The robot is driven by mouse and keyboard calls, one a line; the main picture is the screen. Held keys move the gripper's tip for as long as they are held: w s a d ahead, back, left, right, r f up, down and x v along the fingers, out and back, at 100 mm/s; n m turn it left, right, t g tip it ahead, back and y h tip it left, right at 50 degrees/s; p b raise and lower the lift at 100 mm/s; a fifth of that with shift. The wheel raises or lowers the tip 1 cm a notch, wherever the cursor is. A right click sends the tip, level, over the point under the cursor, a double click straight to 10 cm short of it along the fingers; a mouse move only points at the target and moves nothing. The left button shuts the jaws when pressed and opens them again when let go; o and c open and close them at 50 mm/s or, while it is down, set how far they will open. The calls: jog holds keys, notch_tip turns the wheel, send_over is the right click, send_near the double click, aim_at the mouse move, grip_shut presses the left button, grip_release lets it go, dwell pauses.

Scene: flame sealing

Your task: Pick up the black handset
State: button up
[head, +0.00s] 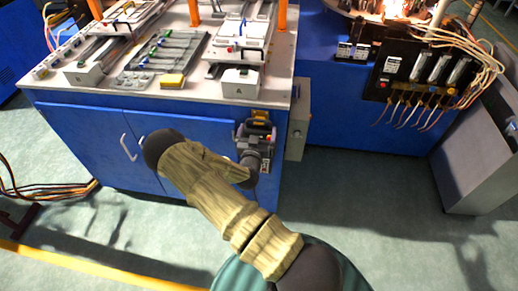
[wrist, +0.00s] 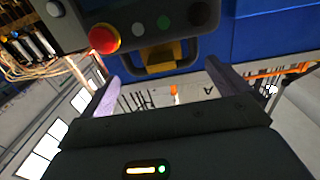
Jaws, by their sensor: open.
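The black handset (wrist: 186,40) spans the top of the wrist view, with a red knob, a white, a green and a black button, and a yellow part at its middle. In the head view the handset (head: 258,129) is at the upper right of the blue cabinet's front, partly hidden by my gripper (head: 256,147). In the wrist view my gripper (wrist: 163,73) is open, its two fingers apart below the handset's frame. Nothing shows held between them. I cannot tell whether a finger touches the handset.
The blue cabinet (head: 85,137) carries a pale top with several metal fixtures and a yellow block (head: 172,81). A narrow grey box (head: 298,120) stands at its right side. A wired panel (head: 420,70) and a grey bin (head: 478,150) are farther right. The green floor (head: 370,200) is open between.

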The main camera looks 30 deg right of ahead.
aim_at(259, 122)
jog(key=shift+f+p+x, duration=0.2)
jog(key=shift+p+x, duration=0.3)
jog(key=shift+x, duration=0.8)
jog(key=shift+f+p+x, duration=0.15)
jog(key=shift+p+x, duration=0.3)
jog(key=shift+x, duration=0.8)
jog(key=c, duration=1.7)
jog(key=shift+w+r, duration=0.1)
jog(key=shift+r, duration=0.05)
